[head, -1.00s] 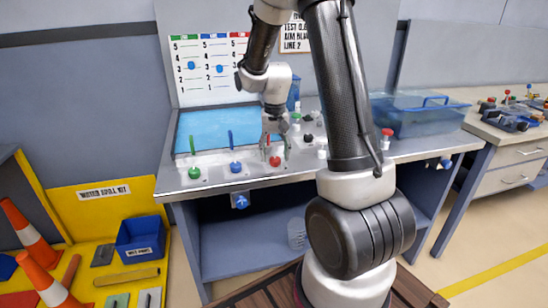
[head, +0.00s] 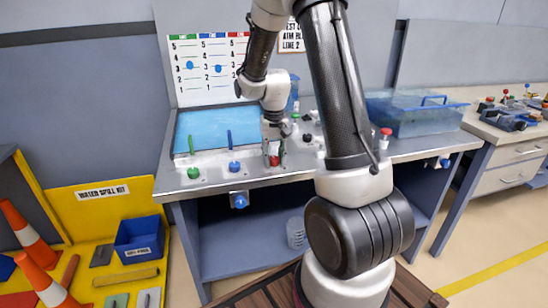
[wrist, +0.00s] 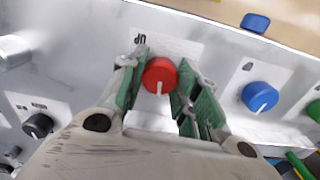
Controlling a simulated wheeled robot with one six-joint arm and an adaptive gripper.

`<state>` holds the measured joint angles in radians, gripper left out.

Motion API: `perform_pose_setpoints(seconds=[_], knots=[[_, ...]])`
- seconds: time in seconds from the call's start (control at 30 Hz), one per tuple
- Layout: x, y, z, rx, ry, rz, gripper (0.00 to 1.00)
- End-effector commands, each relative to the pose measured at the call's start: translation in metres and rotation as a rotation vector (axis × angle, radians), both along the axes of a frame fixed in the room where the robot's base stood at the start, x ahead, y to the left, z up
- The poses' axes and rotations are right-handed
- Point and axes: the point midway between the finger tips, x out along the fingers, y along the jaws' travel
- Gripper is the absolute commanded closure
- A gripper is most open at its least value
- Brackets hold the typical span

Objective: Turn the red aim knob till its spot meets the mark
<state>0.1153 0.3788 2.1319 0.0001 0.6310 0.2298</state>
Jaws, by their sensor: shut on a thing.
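The red aim knob (wrist: 159,75) sits on the panel with a white pointer line toward the bottom of the wrist view. It also shows in the head view (head: 274,160), partly covered. My gripper (wrist: 158,88) has its green-padded fingers on either side of the knob and is shut on it. In the head view my gripper (head: 273,150) points down at the bench. The white chart board (head: 205,88) has green, blue and red columns. Blue spots show in the green column (head: 190,65) and the blue column (head: 218,69). My arm hides most of the red column, so I see no spot or mark there.
A blue knob (wrist: 259,97) and a green knob (head: 193,172) stand beside the red one, with upright rods behind them. A black knob (wrist: 38,126) is on the other side. A clear blue tank (head: 410,118) stands at the bench's right.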

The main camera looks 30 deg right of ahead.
Motion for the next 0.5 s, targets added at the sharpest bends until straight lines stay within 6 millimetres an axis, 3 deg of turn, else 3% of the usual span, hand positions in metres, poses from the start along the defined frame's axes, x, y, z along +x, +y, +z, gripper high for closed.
perform_pose_setpoints(seconds=[0.2,0.5], knots=[[0.0002,0.0000,0.0003,0.000,0.000,0.221,0.92],[0.0002,0.0000,0.0004,0.000,-0.001,0.263,0.92]])
